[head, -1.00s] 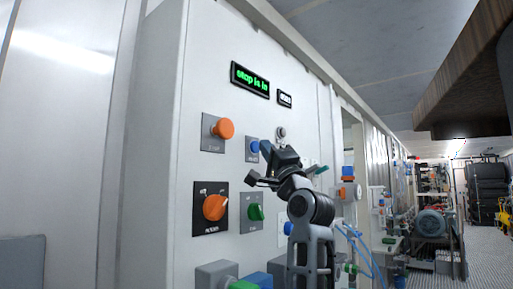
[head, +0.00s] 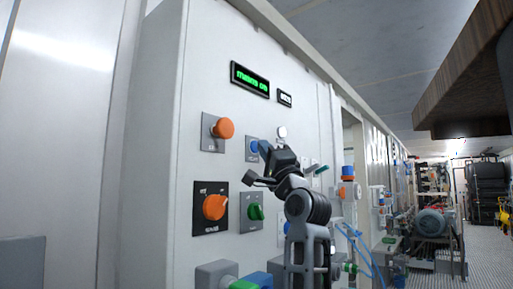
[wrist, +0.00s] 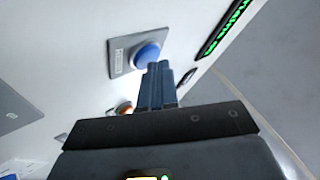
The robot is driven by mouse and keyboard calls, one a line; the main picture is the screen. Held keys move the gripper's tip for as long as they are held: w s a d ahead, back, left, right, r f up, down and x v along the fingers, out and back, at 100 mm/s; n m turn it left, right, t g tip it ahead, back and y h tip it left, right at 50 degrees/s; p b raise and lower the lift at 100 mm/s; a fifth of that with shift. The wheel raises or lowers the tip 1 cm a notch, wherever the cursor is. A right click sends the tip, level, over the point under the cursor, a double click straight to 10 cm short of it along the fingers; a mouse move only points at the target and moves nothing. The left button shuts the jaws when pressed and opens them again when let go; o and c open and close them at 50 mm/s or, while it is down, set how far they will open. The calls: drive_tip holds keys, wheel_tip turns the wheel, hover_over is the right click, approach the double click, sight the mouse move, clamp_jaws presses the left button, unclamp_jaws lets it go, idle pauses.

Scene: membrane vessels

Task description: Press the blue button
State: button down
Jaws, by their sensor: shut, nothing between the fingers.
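The blue button (head: 254,146) is on a square grey plate on the white cabinet front, partly covered by my gripper in the head view. In the wrist view the round blue button (wrist: 145,52) shows nearly whole on its plate. My gripper (head: 264,147) is shut and empty. In the wrist view its closed fingertips (wrist: 158,66) are at the button's lower right edge. I cannot tell whether they touch the button.
An orange knob (head: 224,128) is left of the blue button. An orange rotary switch (head: 214,206) and a green switch (head: 256,212) are below. A display (head: 250,80) reads "mains on" in green. A pale round lamp (head: 282,132) is at upper right. Grey boxes stick out below.

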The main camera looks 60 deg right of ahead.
drive_tip(key=shift+w, duration=0.15)
idle(0.4)
drive_tip(key=shift+s+a, duration=0.2)
drive_tip(key=shift+s, duration=0.6)
drive_tip(key=shift+s+a+p, duration=0.15)
drive_tip(key=shift+s+a, duration=0.05)
drive_tip(key=shift+s, duration=0.6)
drive_tip(key=shift+s+a+p, duration=0.15)
drive_tip(key=shift+s, duration=0.7)
drive_tip(key=shift+s+a+p, duration=0.15)
drive_tip(key=shift+s+a, duration=0.05)
drive_tip(key=shift+s, duration=0.6)
drive_tip(key=shift+a, duration=0.1)
